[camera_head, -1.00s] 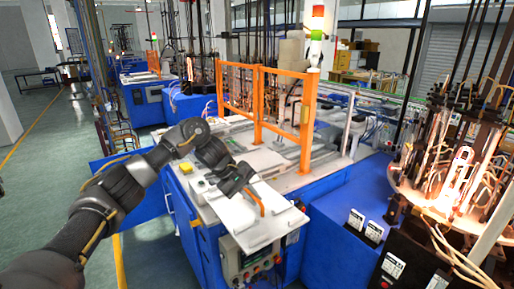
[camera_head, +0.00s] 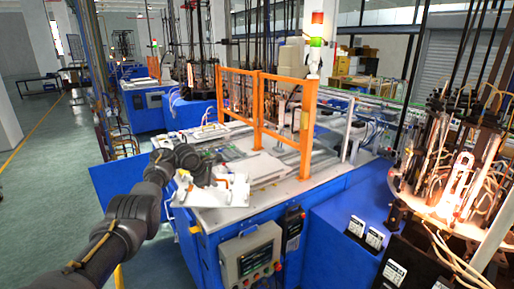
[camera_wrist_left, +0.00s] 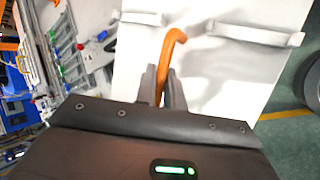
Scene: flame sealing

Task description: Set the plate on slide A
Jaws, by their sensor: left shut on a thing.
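My left gripper (camera_head: 212,177) is shut on the orange handle (camera_wrist_left: 168,58) of a white plate (camera_head: 222,194). The handle stands between both fingers in the left wrist view, where the gripper (camera_wrist_left: 163,88) also shows. The plate (camera_wrist_left: 240,78) has white brackets on its face. In the head view it is over the front left part of the machine table; I cannot tell whether it touches the top. Metal slide rails with coloured fittings (camera_wrist_left: 88,50) lie beside the plate in the wrist view. No label shows which slide is A. My right gripper is out of view.
An orange guard frame (camera_head: 259,108) stands across the table. A flat pale panel (camera_head: 258,167) lies in the table's middle. Another white piece with an orange handle (camera_head: 203,132) is farther back. A control box (camera_head: 250,255) hangs on the front.

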